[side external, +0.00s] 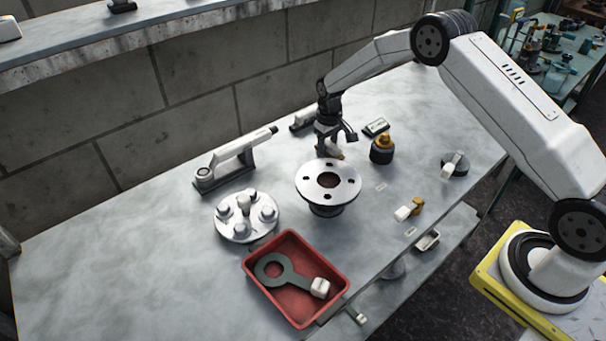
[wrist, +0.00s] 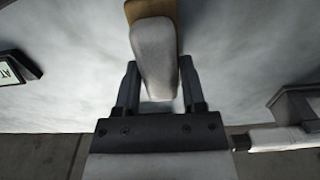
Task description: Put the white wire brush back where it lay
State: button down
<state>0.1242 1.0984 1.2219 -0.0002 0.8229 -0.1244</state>
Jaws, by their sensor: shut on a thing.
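My gripper (side external: 335,146) points down over the back part of the bench, behind the flanged disc. It is shut on the white wire brush (wrist: 155,55), a white block with a tan end, which shows between the two fingers in the wrist view. In the side view only a small part of the brush (side external: 333,154) shows below the fingers. Its bristles cannot be made out. Whether it touches the bench top or hangs just above it, I cannot tell.
Close by are the flanged disc (side external: 345,185), a dark pot with a yellow top (side external: 382,150), and a framed card (side external: 376,127). A tool on a dark stand (side external: 228,165), a round bolted cover (side external: 240,222) and a red tray (side external: 257,283) lie left and front. The left bench is clear.

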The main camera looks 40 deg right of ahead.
aim_at(329, 144)
jog(key=shift+f, duration=0.15)
jog(key=shift+c, duration=0.9)
grip_release()
jog(key=shift+r, duration=0.2)
notch_tip(329, 144, up, 12)
dwell(0.4)
jog(key=s+a+r+t, duration=0.1)
jog(key=s+a, duration=0.2)
jog(key=s, duration=1.1)
jog(key=s+a+r+t, duration=0.1)
jog(key=s+a, duration=0.3)
jog(key=s, duration=1)
jog(key=shift+r+t, duration=0.15)
jog(key=shift+t, duration=0.15)
